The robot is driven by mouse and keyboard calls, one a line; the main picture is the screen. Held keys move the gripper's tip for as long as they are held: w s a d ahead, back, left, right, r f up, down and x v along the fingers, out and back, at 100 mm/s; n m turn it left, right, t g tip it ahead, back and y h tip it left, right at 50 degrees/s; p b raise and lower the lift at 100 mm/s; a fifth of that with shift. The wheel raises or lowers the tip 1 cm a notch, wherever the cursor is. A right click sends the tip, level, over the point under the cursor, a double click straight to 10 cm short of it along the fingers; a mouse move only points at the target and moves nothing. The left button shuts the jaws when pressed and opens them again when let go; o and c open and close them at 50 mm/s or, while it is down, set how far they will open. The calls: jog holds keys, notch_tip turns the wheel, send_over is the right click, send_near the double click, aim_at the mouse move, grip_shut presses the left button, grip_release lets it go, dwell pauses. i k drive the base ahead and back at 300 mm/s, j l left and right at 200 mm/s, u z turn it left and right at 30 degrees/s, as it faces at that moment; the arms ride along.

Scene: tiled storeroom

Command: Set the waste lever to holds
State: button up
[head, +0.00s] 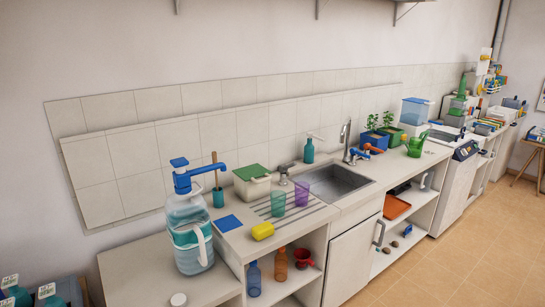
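The sink (338,184) is a grey metal basin set in the counter, with a tall metal tap (346,142) behind it. A small grey fitting (283,174) stands at the back left of the sink. A blue lever (358,155) and an orange-red lever (373,149) show to the right of the tap. I cannot tell which of these, if any, is the waste lever, and its setting is too small to read. My gripper is not in view.
A ribbed drainboard left of the sink holds a purple cup (302,194) and a teal cup (278,203). The tiled floor (450,265) in front is clear.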

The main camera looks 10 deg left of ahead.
aim_at(284, 168)
jog(key=i+j, duration=0.4)
jog(key=j, duration=0.15)
jog(key=i+j, duration=0.4)
jog(key=j, duration=0.15)
jog(key=i+j, duration=0.35)
jog(key=j, duration=0.2)
